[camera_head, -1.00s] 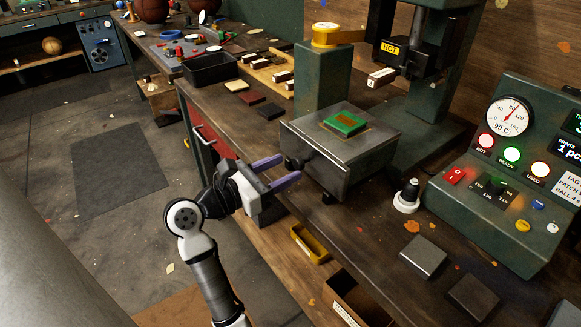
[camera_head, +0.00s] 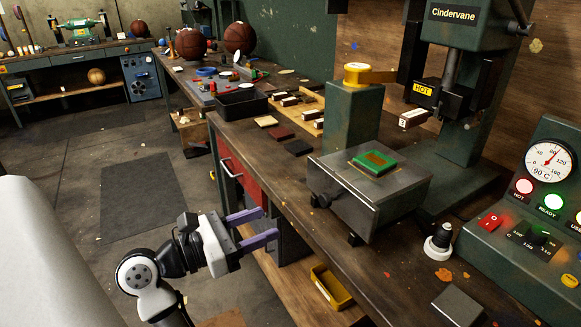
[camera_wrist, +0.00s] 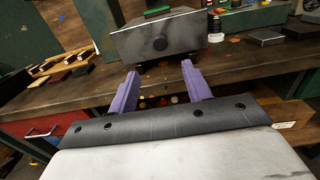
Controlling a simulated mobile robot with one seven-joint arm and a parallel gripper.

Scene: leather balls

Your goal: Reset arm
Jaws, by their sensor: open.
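My gripper (camera_head: 262,228) is open and empty, with its two purple fingers apart. In the head view it is in front of the workbench (camera_head: 300,215), beside the red drawer (camera_head: 243,180). The wrist view shows the fingers (camera_wrist: 160,90) pointing toward the bench edge, below a grey metal block (camera_wrist: 158,40) on the bench. In the head view that metal block (camera_head: 365,200) carries a green-framed piece with a brown middle (camera_head: 375,162). Nothing is between the fingers.
A press (camera_head: 455,110) marked HOT stands behind the block. A control box (camera_head: 540,235) with a gauge is at the right. A yellow bin (camera_head: 331,287) is below the bench. Open floor lies at left.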

